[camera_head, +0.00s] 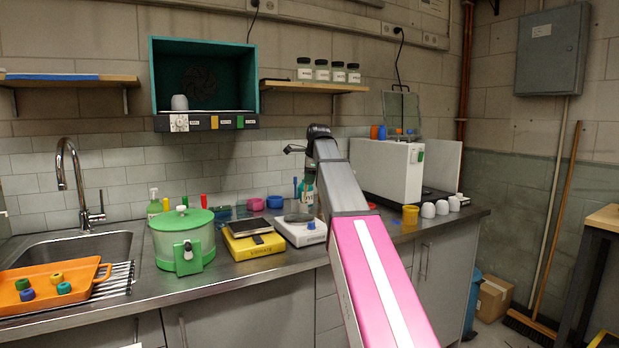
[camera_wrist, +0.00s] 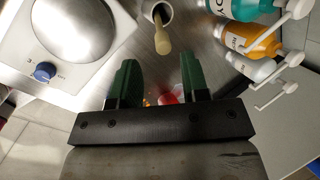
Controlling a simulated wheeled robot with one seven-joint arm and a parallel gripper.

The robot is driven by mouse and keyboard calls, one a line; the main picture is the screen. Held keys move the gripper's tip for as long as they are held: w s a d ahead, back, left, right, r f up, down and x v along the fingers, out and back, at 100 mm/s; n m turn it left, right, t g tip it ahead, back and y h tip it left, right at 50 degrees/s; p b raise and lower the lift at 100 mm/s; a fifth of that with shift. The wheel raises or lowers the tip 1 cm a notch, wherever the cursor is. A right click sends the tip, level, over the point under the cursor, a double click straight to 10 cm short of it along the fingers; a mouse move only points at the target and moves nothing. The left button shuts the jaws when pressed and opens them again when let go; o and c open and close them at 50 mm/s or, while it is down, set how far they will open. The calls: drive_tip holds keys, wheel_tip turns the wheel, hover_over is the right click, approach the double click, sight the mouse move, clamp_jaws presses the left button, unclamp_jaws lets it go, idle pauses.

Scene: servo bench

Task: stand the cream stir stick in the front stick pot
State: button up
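The cream stir stick (camera_wrist: 162,42) shows in the wrist view at top centre. Its lower end is inside a round white-rimmed pot (camera_wrist: 149,6), and its upper end leans out toward my gripper. I cannot tell whether this pot is the front stick pot. My gripper (camera_wrist: 160,62) has its two green fingers apart, with nothing held between them. The stick's free end lies just beyond the fingertips, roughly midway across the gap.
A white hotplate-like device (camera_wrist: 112,12) with a blue knob is left of the pot. Pump bottles, including an orange one (camera_wrist: 262,42), stand close on the right. A yellow cup (camera_head: 410,215) and several white cups (camera_head: 428,210) stand right of my arm. The orange tray (camera_head: 30,290) is far left.

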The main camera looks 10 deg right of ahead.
drive_tip(key=shift+r, duration=0.1)
drive_tip(key=v, duration=1.3)
drive_tip(key=shift+w, duration=0.25)
